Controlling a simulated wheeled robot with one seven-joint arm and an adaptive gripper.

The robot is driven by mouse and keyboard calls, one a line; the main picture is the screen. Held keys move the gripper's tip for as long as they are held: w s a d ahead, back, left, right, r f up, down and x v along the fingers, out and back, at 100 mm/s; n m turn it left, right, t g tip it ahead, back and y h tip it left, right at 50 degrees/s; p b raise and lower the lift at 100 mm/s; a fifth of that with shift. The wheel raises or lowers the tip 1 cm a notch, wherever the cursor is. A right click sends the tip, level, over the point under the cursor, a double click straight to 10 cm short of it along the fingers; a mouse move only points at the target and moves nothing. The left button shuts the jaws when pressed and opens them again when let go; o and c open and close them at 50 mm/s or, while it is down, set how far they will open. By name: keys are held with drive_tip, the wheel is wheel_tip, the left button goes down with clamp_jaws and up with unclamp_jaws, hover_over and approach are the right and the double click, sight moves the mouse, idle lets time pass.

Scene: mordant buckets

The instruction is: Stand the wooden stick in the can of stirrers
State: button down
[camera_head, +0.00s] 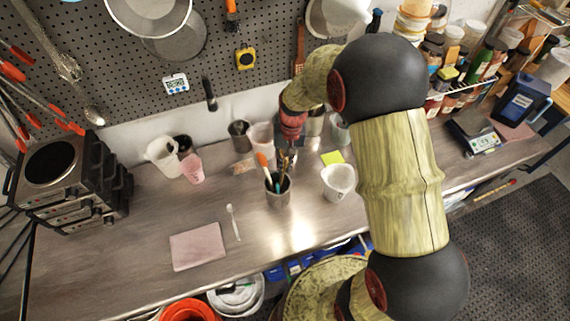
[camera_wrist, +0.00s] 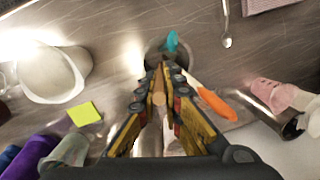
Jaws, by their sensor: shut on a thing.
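The can of stirrers (camera_head: 278,197) is a grey metal can standing upright on the bench. It holds an orange-handled stirrer (camera_head: 262,160) and a teal one (camera_head: 277,187). In the wrist view the can's rim (camera_wrist: 150,58) shows just beyond my fingertips. My gripper (camera_wrist: 160,88) is shut on the wooden stick (camera_wrist: 158,94), a light brown rod seen nearly end-on. In the head view my gripper (camera_head: 288,150) is above the can, with the stick pointing down at its mouth. Whether the stick's lower end is inside the can is hidden by the fingers and the other stirrers.
A white beaker (camera_head: 338,182) stands right of the can, near a yellow sticky note (camera_head: 332,158). A white spoon (camera_head: 233,222) and a pinkish pad (camera_head: 198,247) lie front left. Cups line the wall, including a pink cup (camera_head: 193,170). The bench front right of the spoon is clear.

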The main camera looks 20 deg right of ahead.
drive_tip(key=c, duration=1.9)
unclamp_jaws()
drive_tip(key=r, duration=0.4)
drive_tip(key=d+r, duration=0.1)
drive_tip(key=r, duration=0.6)
drive_tip(key=shift+w+d+r, duration=0.25)
drive_tip(key=shift+w+r, duration=0.1)
drive_tip(key=shift+r, duration=0.05)
drive_tip(key=shift+w, duration=0.1)
